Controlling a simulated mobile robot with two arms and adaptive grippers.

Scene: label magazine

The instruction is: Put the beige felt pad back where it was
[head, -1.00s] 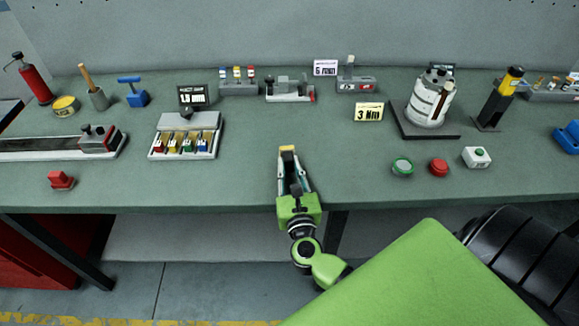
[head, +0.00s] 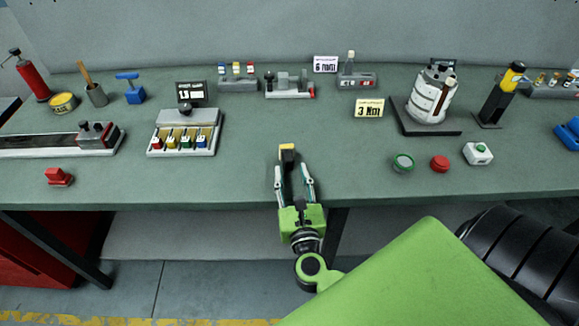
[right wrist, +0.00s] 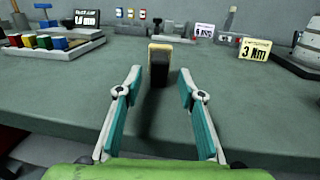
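A small block with a beige-yellow top and a dark side (head: 287,148), which looks like the beige felt pad, stands upright near the front edge of the bench. In the right wrist view the pad (right wrist: 160,51) stands just past the fingertips, with a gap on both sides. My right gripper (head: 294,168) is open and empty; its spread fingers also show in the right wrist view (right wrist: 160,80). The pad's underside is hidden. My left gripper is in neither view.
A grey tray with coloured pieces (head: 183,150) sits left of the pad. A green round button (head: 403,162), a red one (head: 440,163) and a white box (head: 478,153) lie to the right. A 3 Nm sign (head: 368,108) stands behind. The bench around the pad is clear.

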